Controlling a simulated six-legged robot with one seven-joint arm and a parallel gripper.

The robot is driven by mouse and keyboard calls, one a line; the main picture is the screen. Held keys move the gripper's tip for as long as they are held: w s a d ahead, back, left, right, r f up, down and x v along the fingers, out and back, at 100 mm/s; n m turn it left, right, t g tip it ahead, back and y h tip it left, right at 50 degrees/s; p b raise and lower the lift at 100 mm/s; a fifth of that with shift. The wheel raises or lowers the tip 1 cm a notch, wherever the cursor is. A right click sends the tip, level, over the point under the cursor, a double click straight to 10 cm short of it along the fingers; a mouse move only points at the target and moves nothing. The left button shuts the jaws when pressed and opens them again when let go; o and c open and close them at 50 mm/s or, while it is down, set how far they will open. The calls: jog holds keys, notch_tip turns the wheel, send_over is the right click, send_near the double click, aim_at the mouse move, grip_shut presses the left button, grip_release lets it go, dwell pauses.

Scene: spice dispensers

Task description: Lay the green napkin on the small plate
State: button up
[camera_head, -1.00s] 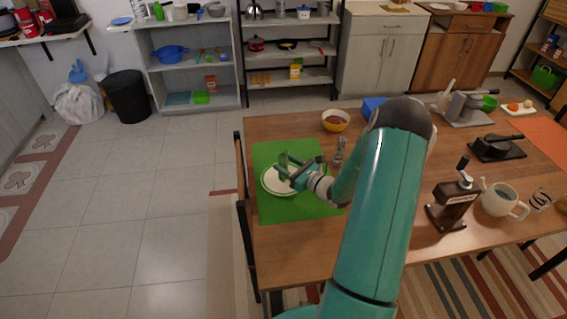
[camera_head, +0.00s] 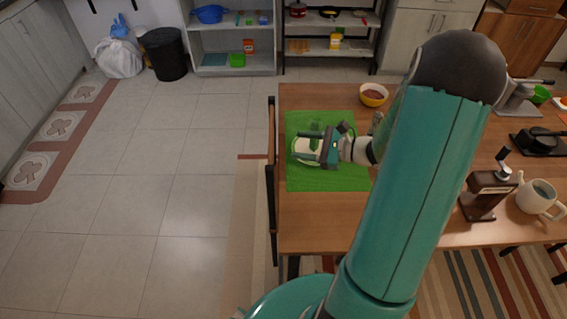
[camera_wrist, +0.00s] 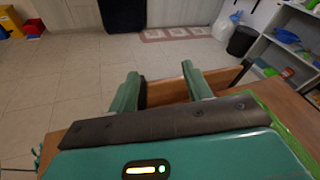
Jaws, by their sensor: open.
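A flat green cloth or mat (camera_head: 335,180) lies at the left end of the wooden table in the head view. It also shows at the right edge of the wrist view (camera_wrist: 270,112). I cannot tell whether it is the green napkin, and I make out no other napkin. A small white plate (camera_head: 299,149) lies on this green cloth, partly hidden by my gripper. My gripper (camera_head: 306,142) is over the plate, fingers pointing left; in the wrist view its fingers (camera_wrist: 160,78) are apart with nothing between them. The plate is not visible in the wrist view.
The wooden table (camera_head: 315,230) is bare in front of the cloth. A yellow bowl (camera_head: 373,95) stands behind it to the right. A brown grinder (camera_head: 487,195) and a white pot (camera_head: 538,198) stand at the right. A chair (camera_head: 271,170) is against the table's left edge.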

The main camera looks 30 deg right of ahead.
jog(key=s+a+r+n+g+h, duration=0.2)
jog(key=s+a+r+n+g, duration=0.25)
jog(key=a+n, duration=0.3)
jog(key=s+a+r+n+g+h, duration=0.2)
jog(key=s+a+r+n+g, duration=0.3)
jog(key=a, duration=0.3)
jog(key=s+r+n+t+h, duration=0.4)
jog(key=s+r+n+h, duration=0.2)
jog(key=n, duration=0.5)
notch_tip(320, 180, up, 2)
jog(key=shift+s+a+r+h, duration=0.15)
jog(key=shift+s+a+h, duration=0.25)
jog(key=shift+s, duration=0.35)
jog(key=c, duration=0.3)
jog(key=shift+s, duration=0.15)
